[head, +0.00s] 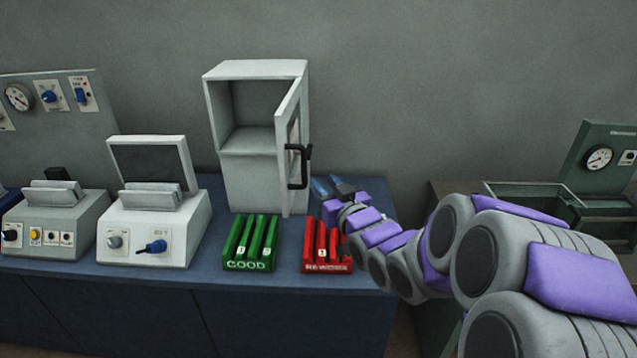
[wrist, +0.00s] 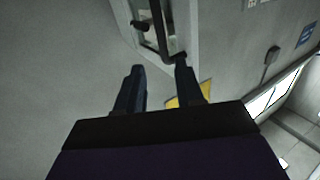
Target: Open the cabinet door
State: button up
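The white cabinet (head: 222,130) stands on the blue bench with its door (head: 287,160) swung partly open toward the front, hinged on the right. The inside and one shelf show. A black handle (head: 297,166) is on the door's outer face. My gripper (head: 332,186) is just right of the door, a little below the handle. In the wrist view my gripper's fingers (wrist: 160,72) are spread apart with nothing between them. The door and handle (wrist: 160,45) show just beyond the right fingertip; I cannot tell whether they touch.
A green rack marked GOOD (head: 250,245) and a red rack (head: 328,250) stand on the blue bench (head: 205,285) in front of the cabinet. White devices (head: 155,220) stand to the left. A green machine (head: 600,165) is at the right.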

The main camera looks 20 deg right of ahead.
jog(key=shift+s+d+b, duration=0.2)
jog(key=shift+s+b, duration=2.25)
jog(key=shift+b, duration=0.4)
jog(key=shift+f, duration=0.15)
jog(key=s+a+f+g+h, duration=0.3)
jog(key=s+f+g, duration=0.7)
jog(key=f, duration=0.5)
jog(key=s+a+f+g, duration=0.1)
jog(key=s+a+g, duration=0.1)
jog(key=s, duration=0.6)
jog(key=s+a+f+g+y, duration=0.1)
jog(key=s+a+g, duration=0.2)
jog(key=s, duration=0.5)
jog(key=s+a+f+g, duration=0.1)
jog(key=s+a+g, duration=0.2)
jog(key=s, duration=0.6)
jog(key=shift+f+m+g, duration=0.2)
jog(key=shift+m+g, duration=0.2)
jog(key=shift+g, duration=0.5)
